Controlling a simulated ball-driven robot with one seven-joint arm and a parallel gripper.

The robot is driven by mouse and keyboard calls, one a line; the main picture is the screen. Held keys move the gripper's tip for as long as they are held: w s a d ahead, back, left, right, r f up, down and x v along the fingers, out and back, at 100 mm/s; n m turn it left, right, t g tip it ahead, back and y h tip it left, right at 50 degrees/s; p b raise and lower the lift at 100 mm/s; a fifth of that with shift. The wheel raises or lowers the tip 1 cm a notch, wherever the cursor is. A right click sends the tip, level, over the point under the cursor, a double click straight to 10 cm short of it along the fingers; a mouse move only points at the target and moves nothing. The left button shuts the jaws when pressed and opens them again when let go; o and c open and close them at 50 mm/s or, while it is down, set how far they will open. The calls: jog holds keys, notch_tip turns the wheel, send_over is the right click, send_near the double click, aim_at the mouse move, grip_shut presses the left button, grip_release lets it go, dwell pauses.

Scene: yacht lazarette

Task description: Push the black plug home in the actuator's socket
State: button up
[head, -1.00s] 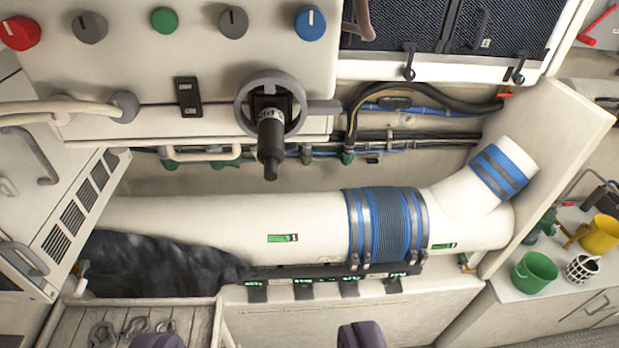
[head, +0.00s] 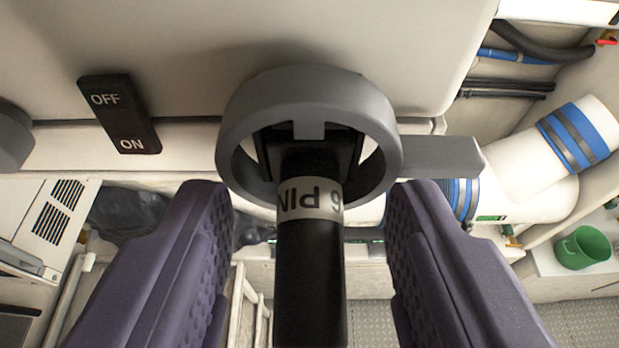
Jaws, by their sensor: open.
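The black plug (head: 309,275) is a black cylinder with a pale band reading "9 PIN", partly cut off. It points toward me from the middle of a grey ring-shaped socket (head: 237,110) with a side arm, on the white panel. The plug's far end sits inside the ring; how deep it is seated is hidden. My gripper (head: 312,225) is open, with a purple ridged finger on each side of the plug. A gap shows between the plug and each finger. The plug's near end runs off the bottom of the view.
A black OFF/ON rocker switch (head: 119,113) is left of the socket on the white panel (head: 330,35). A white pipe with blue bands (head: 575,137) and a green bucket (head: 583,247) are at the right, farther back. Grey floor plating shows below.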

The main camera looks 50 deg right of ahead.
jog(key=shift+c, duration=0.2)
grip_shut()
jog(key=shift+w+d+b, duration=0.1)
jog(key=shift+b, duration=0.25)
jog(key=shift+o, duration=0.6)
grip_release()
jog(key=v, duration=0.7)
jog(key=shift+s+a+r, duration=0.15)
jog(key=shift+s+a, duration=0.1)
jog(key=shift+b, duration=0.3)
